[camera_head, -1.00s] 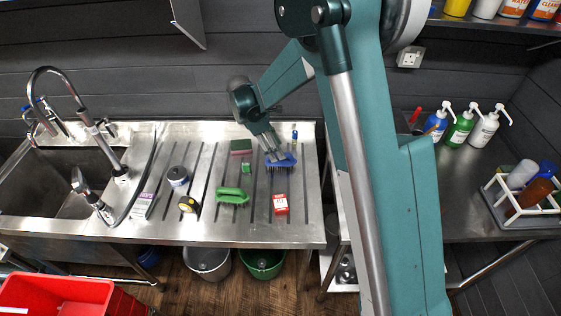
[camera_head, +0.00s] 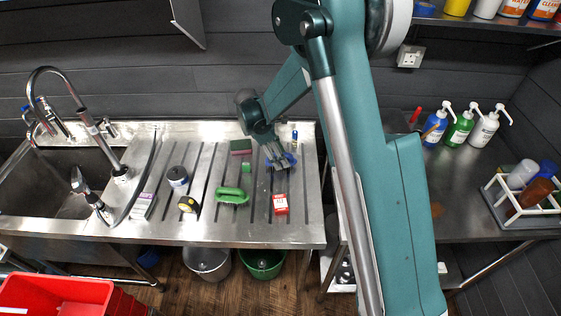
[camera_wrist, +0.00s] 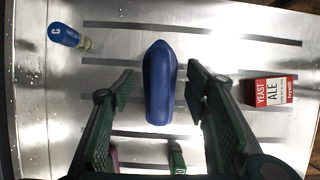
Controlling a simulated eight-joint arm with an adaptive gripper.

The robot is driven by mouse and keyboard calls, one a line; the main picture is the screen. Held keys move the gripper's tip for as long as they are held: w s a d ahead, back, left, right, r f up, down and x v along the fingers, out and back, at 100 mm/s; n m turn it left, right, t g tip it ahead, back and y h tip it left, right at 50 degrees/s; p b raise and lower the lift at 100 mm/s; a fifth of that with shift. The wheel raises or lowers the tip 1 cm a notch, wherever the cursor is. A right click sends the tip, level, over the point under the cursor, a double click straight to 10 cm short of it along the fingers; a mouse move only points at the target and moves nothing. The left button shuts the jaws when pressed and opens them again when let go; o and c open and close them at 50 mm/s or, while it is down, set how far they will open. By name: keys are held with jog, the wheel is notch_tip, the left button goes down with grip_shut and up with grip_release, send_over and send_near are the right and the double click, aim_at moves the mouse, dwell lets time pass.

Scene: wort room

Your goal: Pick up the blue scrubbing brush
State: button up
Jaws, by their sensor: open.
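The blue scrubbing brush (camera_wrist: 160,82) lies on the steel drainboard (camera_head: 237,231). In the head view only a bit of the brush (camera_head: 291,159) shows beside my gripper (camera_head: 281,163), which hides the rest. My gripper also shows in the wrist view (camera_wrist: 158,88); its fingers are apart with nothing held. I cannot tell how high the fingertips are above the board.
A red yeast box (camera_wrist: 272,91) stands to the right in the wrist view, close to my right finger. The sink (camera_head: 75,180) is far left.

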dwell(0.3)
jog(key=c, duration=1.3)
jog(key=shift+r, duration=0.15)
jog(key=shift+c, duration=1)
jog(key=shift+r, duration=4.85)
grip_shut()
